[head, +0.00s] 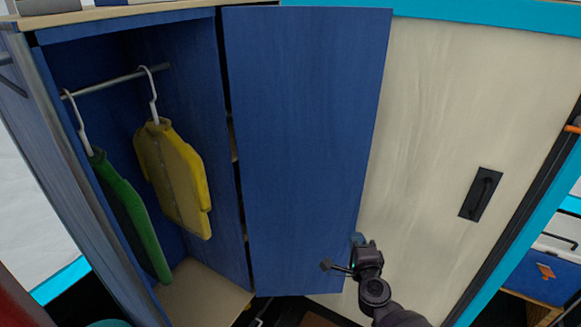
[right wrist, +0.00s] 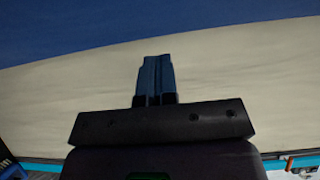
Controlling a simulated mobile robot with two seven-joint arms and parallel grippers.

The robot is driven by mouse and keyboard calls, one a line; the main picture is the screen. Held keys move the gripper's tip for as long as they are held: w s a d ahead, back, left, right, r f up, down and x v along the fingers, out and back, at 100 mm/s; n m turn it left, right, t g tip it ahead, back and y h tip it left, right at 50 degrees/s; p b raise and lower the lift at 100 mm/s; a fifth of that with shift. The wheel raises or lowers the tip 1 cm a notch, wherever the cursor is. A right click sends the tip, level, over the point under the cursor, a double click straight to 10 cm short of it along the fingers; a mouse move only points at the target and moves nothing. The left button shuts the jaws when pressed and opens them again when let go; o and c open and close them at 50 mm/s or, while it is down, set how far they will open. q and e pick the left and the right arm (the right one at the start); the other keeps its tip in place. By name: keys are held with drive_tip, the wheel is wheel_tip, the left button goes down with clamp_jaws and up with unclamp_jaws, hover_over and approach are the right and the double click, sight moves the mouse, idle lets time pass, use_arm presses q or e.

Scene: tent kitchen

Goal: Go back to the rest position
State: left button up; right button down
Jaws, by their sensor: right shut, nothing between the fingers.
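My right gripper (head: 358,239) is in front of the lower right edge of a blue cabinet door (head: 305,140). The right wrist view shows its two fingers (right wrist: 155,76) together and empty, with the cream panel and a blue surface behind them. I cannot tell whether the fingertips touch the door. My left gripper is not in the head view.
A blue wardrobe (head: 190,60) stands open at the left, with a green jacket (head: 130,215) and a yellow jacket (head: 172,175) on a rail. A cream door (head: 440,120) with a black handle (head: 481,193) is at the right. A blue cooler (head: 545,270) stands at the far right.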

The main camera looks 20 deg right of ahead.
drive_tip(key=s+a+n+y, duration=0.4)
drive_tip(key=a+n+y, duration=0.35)
drive_tip(key=n, duration=0.85)
drive_tip(key=s+f+n+g+h, duration=0.1)
drive_tip(key=s+f+n+g, duration=0.2)
drive_tip(key=s, duration=0.6)
drive_tip(key=s+f+n+g+h, duration=0.2)
drive_tip(key=s+f, duration=0.3)
drive_tip(key=s, duration=0.5)
drive_tip(key=shift+s+d+f+n+g, duration=0.25)
drive_tip(key=shift+f+n+g, duration=0.1)
drive_tip(key=shift+n+g, duration=0.15)
drive_tip(key=shift+w, duration=0.1)
